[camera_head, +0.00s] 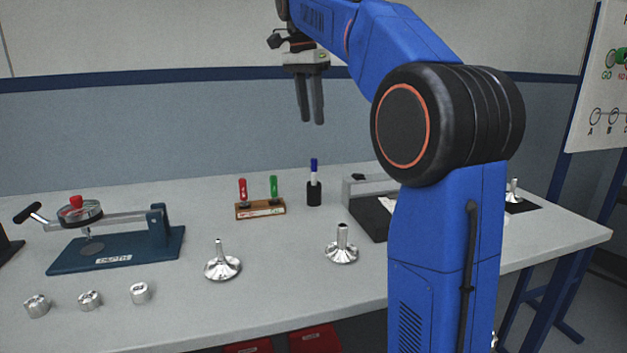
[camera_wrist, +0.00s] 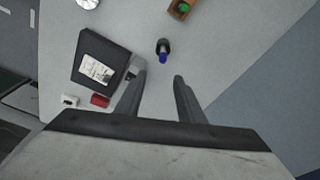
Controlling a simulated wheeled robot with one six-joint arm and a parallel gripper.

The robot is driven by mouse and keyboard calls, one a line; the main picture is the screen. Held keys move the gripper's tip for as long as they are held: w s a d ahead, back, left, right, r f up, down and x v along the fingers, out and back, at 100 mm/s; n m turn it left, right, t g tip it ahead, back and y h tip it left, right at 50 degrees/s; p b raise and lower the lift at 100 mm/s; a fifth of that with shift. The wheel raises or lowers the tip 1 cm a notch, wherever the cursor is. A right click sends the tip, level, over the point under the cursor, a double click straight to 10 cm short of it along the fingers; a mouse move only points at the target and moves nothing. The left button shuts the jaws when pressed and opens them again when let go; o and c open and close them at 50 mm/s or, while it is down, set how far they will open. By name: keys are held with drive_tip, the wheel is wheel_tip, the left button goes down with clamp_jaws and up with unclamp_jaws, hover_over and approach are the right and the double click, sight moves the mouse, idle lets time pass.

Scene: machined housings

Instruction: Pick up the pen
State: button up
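The pen (camera_head: 314,172) has a blue cap and a white body. It stands upright in a small black holder (camera_head: 314,195) on the table. In the wrist view the blue end of the pen (camera_wrist: 163,58) points up toward the camera, and the holder (camera_wrist: 161,43) shows around it. My gripper (camera_head: 312,122) hangs fingers down, well above the table and above the pen. In the wrist view my gripper (camera_wrist: 160,78) is open, with nothing between the fingers. There the pen lies just beyond the fingertips, between their lines.
Left of the holder is a wooden block (camera_head: 261,209) with red and green pieces. Right of it is a black plate fixture (camera_head: 369,217), partly hidden by my arm. Two flanged metal parts (camera_head: 222,268) (camera_head: 341,252) stand in front. A depth fixture (camera_head: 116,249) and small metal cylinders (camera_head: 89,300) are left.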

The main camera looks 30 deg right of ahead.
sight(314, 159)
drive_tip(key=f, duration=0.5)
drive_tip(key=d+f, duration=0.1)
drive_tip(key=f, duration=0.2)
drive_tip(key=shift+w+f, duration=0.1)
drive_tip(key=shift+f, duration=0.1)
drive_tip(key=shift+w+d+f, duration=0.1)
drive_tip(key=shift+w+f, duration=0.05)
drive_tip(key=shift+f, duration=1.2)
drive_tip(key=shift+w+f, duration=0.15)
drive_tip(key=shift+f, duration=1.2)
clamp_jaws()
